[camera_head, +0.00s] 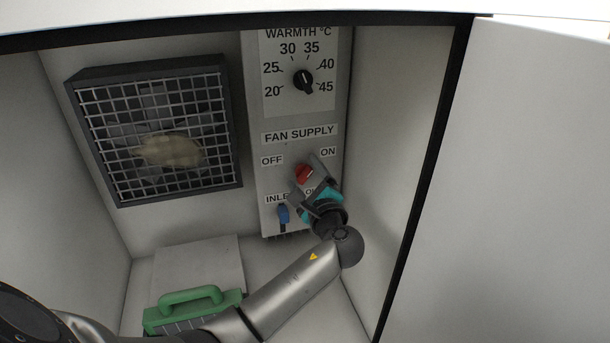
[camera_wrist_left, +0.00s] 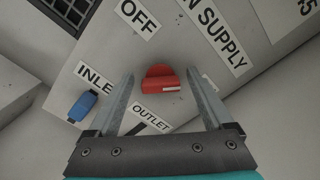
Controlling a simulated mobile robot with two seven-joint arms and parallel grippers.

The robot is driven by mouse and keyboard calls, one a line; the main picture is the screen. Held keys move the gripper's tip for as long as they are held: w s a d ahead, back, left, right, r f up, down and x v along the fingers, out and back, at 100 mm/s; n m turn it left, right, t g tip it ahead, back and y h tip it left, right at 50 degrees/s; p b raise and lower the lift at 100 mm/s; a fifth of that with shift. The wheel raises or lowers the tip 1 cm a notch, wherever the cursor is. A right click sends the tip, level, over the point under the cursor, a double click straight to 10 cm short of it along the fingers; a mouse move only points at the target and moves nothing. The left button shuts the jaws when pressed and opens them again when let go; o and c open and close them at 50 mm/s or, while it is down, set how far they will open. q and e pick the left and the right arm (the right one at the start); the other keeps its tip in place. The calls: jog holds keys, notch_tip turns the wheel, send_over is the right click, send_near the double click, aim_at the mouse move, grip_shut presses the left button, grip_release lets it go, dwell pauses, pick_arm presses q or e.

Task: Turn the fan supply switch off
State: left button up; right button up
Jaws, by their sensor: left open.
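The fan supply switch is a red knob (camera_head: 303,173) on the grey panel, below the FAN SUPPLY label and between the OFF and ON labels. In the left wrist view, the red knob (camera_wrist_left: 160,84) has a white mark on its right end, on the side away from OFF. My left gripper (camera_head: 313,180) is at the knob from below right. In the left wrist view, its two fingers (camera_wrist_left: 160,76) stand apart with the knob between their tips. I see a gap on both sides, and I cannot tell whether either finger touches it. The right gripper is not in view.
A black warmth dial (camera_head: 303,81) sits higher on the panel. A blue inlet part (camera_head: 283,215) is close below left of my gripper. A caged fan (camera_head: 155,135) is on the back wall. A green handle (camera_head: 190,299) lies low left. The cabinet's right wall (camera_head: 390,150) is near.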

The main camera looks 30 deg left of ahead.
pick_arm(q)
jog(key=shift+c, duration=0.3)
jog(key=c, duration=0.6)
grip_shut()
